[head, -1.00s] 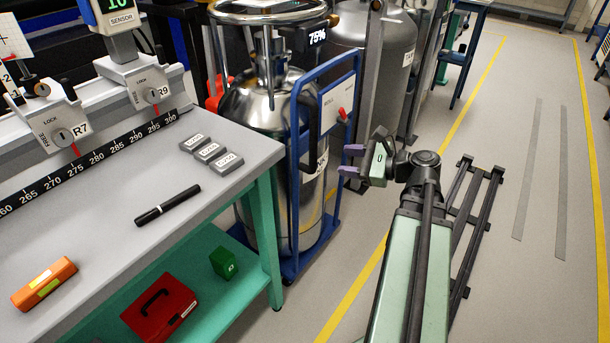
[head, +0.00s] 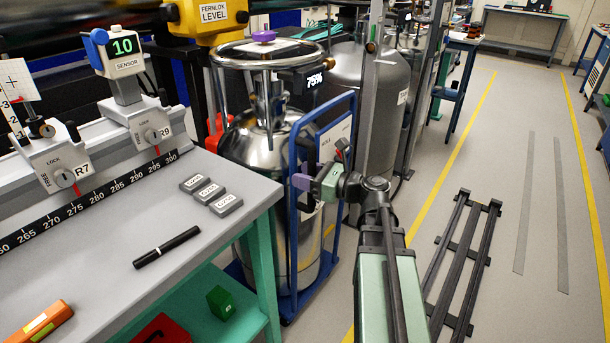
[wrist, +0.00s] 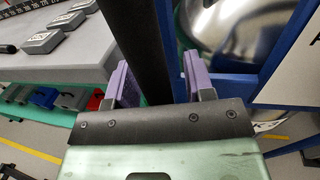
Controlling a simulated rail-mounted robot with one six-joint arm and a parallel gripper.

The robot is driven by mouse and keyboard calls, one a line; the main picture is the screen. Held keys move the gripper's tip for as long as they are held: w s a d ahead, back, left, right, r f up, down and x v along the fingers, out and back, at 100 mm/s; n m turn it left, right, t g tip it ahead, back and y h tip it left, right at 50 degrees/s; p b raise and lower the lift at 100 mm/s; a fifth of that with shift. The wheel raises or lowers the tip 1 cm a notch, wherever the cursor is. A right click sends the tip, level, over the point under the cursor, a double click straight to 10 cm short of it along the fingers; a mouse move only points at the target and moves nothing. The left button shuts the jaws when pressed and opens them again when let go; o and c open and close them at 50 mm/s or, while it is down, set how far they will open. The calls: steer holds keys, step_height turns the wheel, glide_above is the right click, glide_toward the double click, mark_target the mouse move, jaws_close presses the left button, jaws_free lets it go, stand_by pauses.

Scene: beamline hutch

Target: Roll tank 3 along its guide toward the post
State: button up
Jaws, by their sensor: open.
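A shiny silver tank (head: 265,150) stands in a blue wheeled frame (head: 338,218) beside the bench, under a 75% display. My gripper (head: 306,190), with purple fingers, is at the near side of the blue frame in the head view. In the wrist view my gripper (wrist: 155,85) is open, and a dark upright bar (wrist: 140,35) runs between its fingers. I cannot tell whether they touch it. A grey upright post (head: 372,110) rises behind the frame. I cannot tell which guide belongs to tank 3.
The grey bench (head: 110,235) at left carries several small grey blocks (head: 210,193) and a black marker (head: 166,247). A dark rail frame (head: 465,262) lies on the floor right of my arm. The floor farther right is clear, with two grey strips (head: 524,205).

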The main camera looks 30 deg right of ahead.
steer(key=shift+c, duration=0.5)
jaws_close()
steer(key=shift+w, duration=0.1)
